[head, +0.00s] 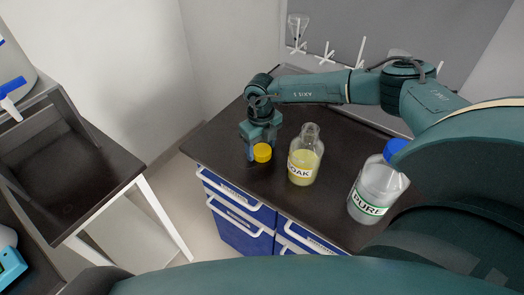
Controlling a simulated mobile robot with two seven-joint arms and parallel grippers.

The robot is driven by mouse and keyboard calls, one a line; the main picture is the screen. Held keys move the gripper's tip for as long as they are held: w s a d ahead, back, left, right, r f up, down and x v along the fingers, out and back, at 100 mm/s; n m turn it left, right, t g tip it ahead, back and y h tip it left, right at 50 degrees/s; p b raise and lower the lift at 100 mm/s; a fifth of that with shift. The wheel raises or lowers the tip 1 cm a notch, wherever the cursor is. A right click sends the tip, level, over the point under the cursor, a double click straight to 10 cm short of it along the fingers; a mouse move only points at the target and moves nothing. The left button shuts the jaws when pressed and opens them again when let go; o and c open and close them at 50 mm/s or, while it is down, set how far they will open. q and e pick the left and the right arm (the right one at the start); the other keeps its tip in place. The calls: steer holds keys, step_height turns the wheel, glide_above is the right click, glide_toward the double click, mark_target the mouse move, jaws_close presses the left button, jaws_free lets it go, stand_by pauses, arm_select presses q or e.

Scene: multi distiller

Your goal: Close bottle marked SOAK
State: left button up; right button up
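The SOAK bottle (303,163) stands upright on the dark countertop, holding yellow liquid, with its neck open and uncapped. The label's first letter is partly turned out of sight. A yellow cap (262,152) is at the left of the bottle, near the counter's front left edge. My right gripper (257,150) points down at the yellow cap, with a finger visible at the cap's left side. I cannot tell if the fingers grip the cap or whether it rests on the counter. My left gripper is not in view.
A bottle marked PURE (376,190) with a blue cap (395,149) stands to the right, close to my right arm. A rack with white pegs (327,54) is on the back wall. Blue drawers (240,217) are below the counter. A dark table (70,170) stands at left.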

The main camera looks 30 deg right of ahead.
mark_target(261, 148)
steer(key=c, duration=0.7)
steer(key=shift+r, duration=0.1)
step_height(261, 148, up, 10)
steer(key=shift+f+b, duration=0.1)
steer(key=shift+b, duration=0.75)
